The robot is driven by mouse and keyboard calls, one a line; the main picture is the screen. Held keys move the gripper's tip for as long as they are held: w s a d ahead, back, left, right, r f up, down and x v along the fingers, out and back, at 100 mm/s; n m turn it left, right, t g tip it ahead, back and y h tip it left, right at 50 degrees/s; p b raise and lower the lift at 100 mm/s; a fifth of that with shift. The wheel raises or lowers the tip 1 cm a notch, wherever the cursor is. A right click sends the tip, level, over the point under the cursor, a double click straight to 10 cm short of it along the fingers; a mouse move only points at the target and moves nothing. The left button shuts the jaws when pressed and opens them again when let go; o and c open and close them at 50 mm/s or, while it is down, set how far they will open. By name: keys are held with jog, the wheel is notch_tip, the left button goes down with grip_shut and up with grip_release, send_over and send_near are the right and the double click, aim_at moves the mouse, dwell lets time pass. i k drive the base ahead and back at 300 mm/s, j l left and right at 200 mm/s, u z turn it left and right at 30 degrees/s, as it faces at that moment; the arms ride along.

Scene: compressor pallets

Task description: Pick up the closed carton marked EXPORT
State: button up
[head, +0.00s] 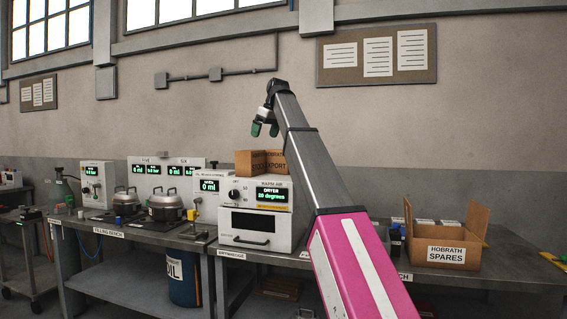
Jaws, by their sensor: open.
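A brown carton (250,163) sits on top of the white dryer (255,243) near the middle of the head view. Lettering ending in "PORT" shows on its right part; smaller lettering is hard to read. My arm covers its right edge. It looks closed, though its top is barely visible. My gripper (264,130), with green fingertips, hangs at the end of my raised arm, above the carton in the picture and apart from it. It is open and empty.
An open carton marked HOBRATH SPARES (440,257) stands on the bench at right. Two metal pots (166,207) and control boxes (97,184) stand on the filling bench at left. A blue oil drum (182,281) is underneath. The wall above the dryer is mostly clear.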

aim_at(275, 161)
jog(key=i+l, duration=0.25)
jog(key=i, duration=0.2)
jog(key=i+l, duration=0.25)
jog(key=i, duration=0.2)
